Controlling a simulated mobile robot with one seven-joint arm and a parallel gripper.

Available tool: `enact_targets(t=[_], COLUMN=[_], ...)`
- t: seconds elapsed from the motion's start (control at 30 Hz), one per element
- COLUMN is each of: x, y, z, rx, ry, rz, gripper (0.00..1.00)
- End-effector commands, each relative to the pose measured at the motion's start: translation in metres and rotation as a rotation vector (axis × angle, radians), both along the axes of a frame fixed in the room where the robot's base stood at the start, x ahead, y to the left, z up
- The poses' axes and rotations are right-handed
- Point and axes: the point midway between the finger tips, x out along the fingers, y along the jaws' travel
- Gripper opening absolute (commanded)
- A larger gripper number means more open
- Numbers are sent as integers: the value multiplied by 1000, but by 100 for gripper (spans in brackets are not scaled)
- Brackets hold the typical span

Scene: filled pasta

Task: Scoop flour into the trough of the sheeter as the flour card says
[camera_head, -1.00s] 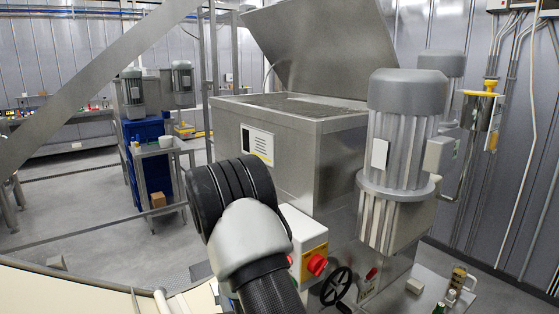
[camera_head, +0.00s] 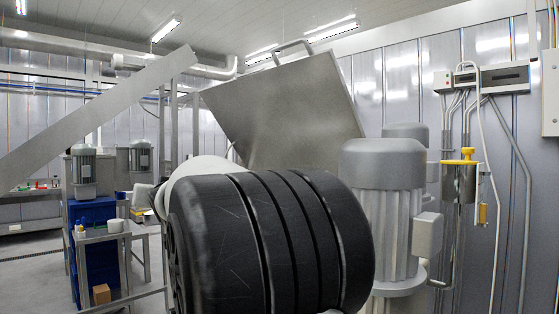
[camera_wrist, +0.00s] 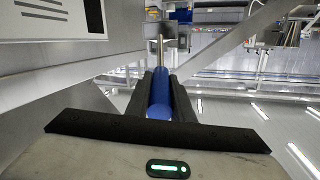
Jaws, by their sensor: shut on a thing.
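In the wrist view my gripper (camera_wrist: 160,88) is shut on a blue handle (camera_wrist: 160,100). A thin metal shaft (camera_wrist: 160,48) runs on from the handle; the shape at its far end is small and hard to tell. Part of a white card with dark lines (camera_wrist: 45,22) shows at the top left, on a grey metal wall (camera_wrist: 25,85) beside my gripper; its text is not readable. In the head view the raised metal lid (camera_head: 285,115) of the machine shows, but my black arm link hides the trough below it. My gripper is hidden there too.
A large grey motor (camera_head: 383,190) stands right of my arm. A small metal table (camera_head: 105,236) with a white tub (camera_head: 116,226) stands at the left near a blue cabinet (camera_head: 92,212). A yellow-topped metal canister (camera_head: 460,180) is at the right wall.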

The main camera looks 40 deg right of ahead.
Motion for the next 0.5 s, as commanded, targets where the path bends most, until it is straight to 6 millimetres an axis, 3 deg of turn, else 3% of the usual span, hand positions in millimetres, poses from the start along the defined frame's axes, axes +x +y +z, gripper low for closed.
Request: enact_targets(t=[0.03, 0.23, 0.3, 0.4, 0.5], x=[-16, -94, -126, -171, -217], y=[-14, -66, -81, -99, -112], z=[37, 141, 167, 190, 198], rx=[-5, -17, -18, -16, -11], ry=[-18, -25, -30, -31, -34], rz=[-40, -214, -275, -354, -425], gripper=[0, 0, 0, 0, 0])
